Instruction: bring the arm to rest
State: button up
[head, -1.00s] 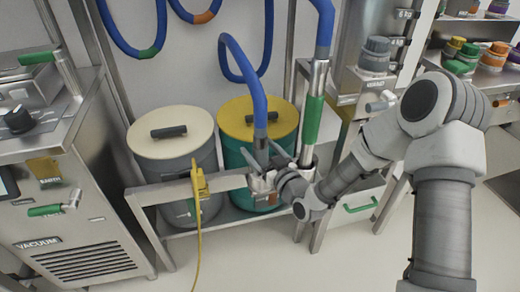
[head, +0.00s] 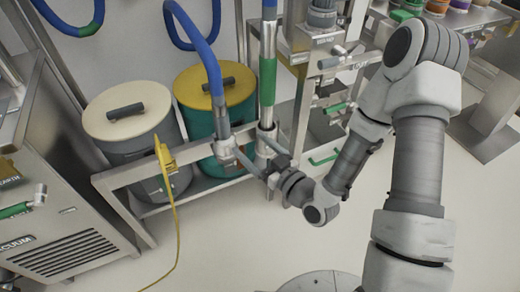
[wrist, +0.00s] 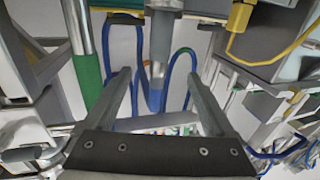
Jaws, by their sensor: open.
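My arm (head: 420,160) reaches from the right, bent at the elbow, toward the metal frame in the head view. My gripper (head: 254,150) is open, close to the metal end of the blue hose and the upright pipe with a green sleeve. In the wrist view, the two fingers of my gripper (wrist: 158,80) are spread with nothing held between them. The metal hose end (wrist: 161,40) shows beyond and between the fingers. Whether a finger touches the holder on the frame cannot be told.
A grey bin with a cream lid (head: 126,106) and a teal bin with a yellow lid (head: 214,84) stand behind the metal frame (head: 110,180). A yellow plug and cable (head: 165,155) hang on it. A vacuum cabinet (head: 60,240) stands left.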

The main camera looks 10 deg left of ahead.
jog(key=shift+p+v, duration=0.65)
jog(key=shift+v, duration=0.75)
jog(key=w+d+r+n+g+h, duration=0.1)
jog(key=w+d+r+g+h, duration=0.15)
jog(key=w+d+h, duration=0.45)
jog(key=s+d+r+m+h, duration=0.3)
jog(key=d+r+m+h, duration=0.15)
jog(key=d+r, duration=0.5)
jog(key=s+d+r+m+g+h, duration=0.1)
jog(key=s+r+m+g, duration=0.3)
jog(key=s, duration=0.6)
jog(key=s+d+r+m+h, duration=0.1)
jog(key=s+r+m, duration=0.1)
jog(key=s+r, duration=0.55)
notch_tip(320, 180, up, 22)
jog(key=s+p, duration=0.1)
jog(key=p, duration=2.3)
jog(key=shift+s+d, duration=0.25)
